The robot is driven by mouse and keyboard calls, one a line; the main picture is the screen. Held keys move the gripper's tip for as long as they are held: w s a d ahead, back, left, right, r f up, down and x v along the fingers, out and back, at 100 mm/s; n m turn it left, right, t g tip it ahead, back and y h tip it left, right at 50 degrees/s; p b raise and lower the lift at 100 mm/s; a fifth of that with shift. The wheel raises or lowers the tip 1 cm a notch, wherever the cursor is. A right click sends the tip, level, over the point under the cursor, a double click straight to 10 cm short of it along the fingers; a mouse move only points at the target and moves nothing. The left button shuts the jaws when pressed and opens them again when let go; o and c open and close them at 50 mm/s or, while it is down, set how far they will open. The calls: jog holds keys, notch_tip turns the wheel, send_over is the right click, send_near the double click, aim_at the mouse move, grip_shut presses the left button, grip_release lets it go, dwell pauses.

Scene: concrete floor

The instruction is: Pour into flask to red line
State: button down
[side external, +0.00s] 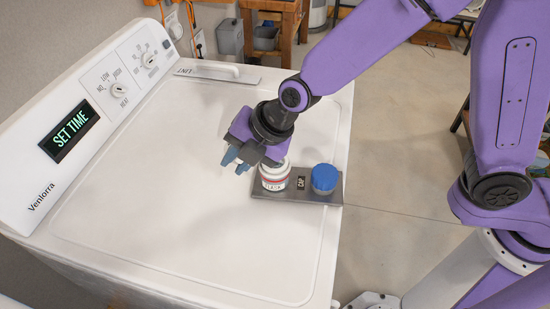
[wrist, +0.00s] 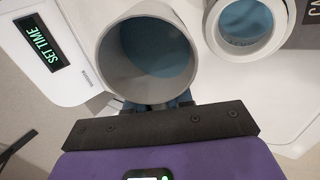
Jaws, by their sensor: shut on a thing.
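My gripper (side external: 237,160) is above the dryer-like machine's white top, left of and close to the flask (side external: 273,177). The flask is a white jar with a red-marked label, upright on the grey tray (side external: 300,197). In the wrist view the flask (wrist: 246,45) is at upper right, open, with blue inside its round mouth. My gripper is shut on a grey open cup (wrist: 108,62); blue shows inside it. The cup's mouth is beside the flask's, at its left. In the side view I cannot make out the cup. The red line's level against the contents is not readable.
A blue cap (side external: 325,178) sits at the tray's right end, beside a CAP label (side external: 300,183). The display (side external: 70,132) reads SET TIME. The top's left and front areas are clear.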

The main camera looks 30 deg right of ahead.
jog(key=shift+s+d+r+t+y, duration=0.2)
jog(key=shift+d+t+y, duration=0.05)
jog(key=shift+t+y, duration=0.05)
dwell(1.0)
jog(key=shift+s+d+r+t+y, duration=0.15)
jog(key=shift+r+t+y, duration=0.2)
jog(key=shift+t+y, duration=0.35)
dwell(1.8)
jog(key=shift+f+t+y, duration=0.35)
jog(key=shift+t+y, duration=0.15)
dwell(2.0)
jog(key=shift+r+t+y, duration=0.2)
jog(key=shift+t+y, duration=0.2)
dwell(1.3)
